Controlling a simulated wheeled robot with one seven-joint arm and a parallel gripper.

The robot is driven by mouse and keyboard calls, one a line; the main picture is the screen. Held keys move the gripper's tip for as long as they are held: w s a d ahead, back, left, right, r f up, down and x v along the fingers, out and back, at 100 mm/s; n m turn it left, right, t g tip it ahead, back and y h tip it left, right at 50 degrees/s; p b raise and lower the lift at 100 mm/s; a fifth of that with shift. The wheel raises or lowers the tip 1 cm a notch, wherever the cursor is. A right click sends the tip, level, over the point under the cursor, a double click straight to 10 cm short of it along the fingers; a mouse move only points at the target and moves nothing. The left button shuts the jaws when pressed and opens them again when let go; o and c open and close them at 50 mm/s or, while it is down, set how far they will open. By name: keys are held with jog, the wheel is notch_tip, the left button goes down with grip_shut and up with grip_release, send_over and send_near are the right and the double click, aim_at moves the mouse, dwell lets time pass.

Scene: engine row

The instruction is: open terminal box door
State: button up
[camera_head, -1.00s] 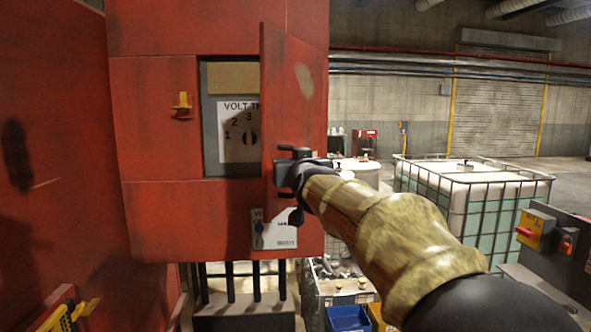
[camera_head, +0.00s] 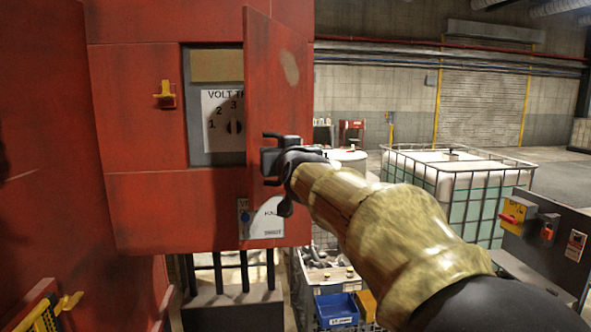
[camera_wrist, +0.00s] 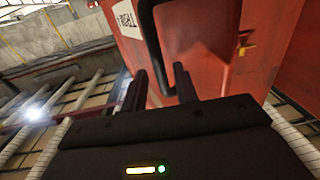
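The red terminal box (camera_head: 140,120) stands at the left in the head view. Its door (camera_head: 277,90) is swung out to the right, partly open. Inside show a panel with a dial and numbers (camera_head: 222,115). My gripper (camera_head: 270,155) is at the lower part of the door's outer face. In the wrist view a black bar handle (camera_wrist: 151,40) on the red door runs between my two fingers (camera_wrist: 160,82). The fingers stand apart, with red showing between the handle and the right finger. The handle's lower end is partly hidden.
A yellow latch (camera_head: 165,96) sits on the box front, left of the opening. A caged white tank (camera_head: 455,185) stands at the right. A crate with blue bins (camera_head: 337,308) is below. A dark panel with switches (camera_head: 548,235) is at lower right.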

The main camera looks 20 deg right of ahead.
jog(key=s+a+b, duration=0.1)
jog(key=s+b, duration=1.4)
jog(key=shift+s+b, duration=0.25)
jog(key=shift+b, duration=0.1)
jog(key=shift+a, duration=0.1)
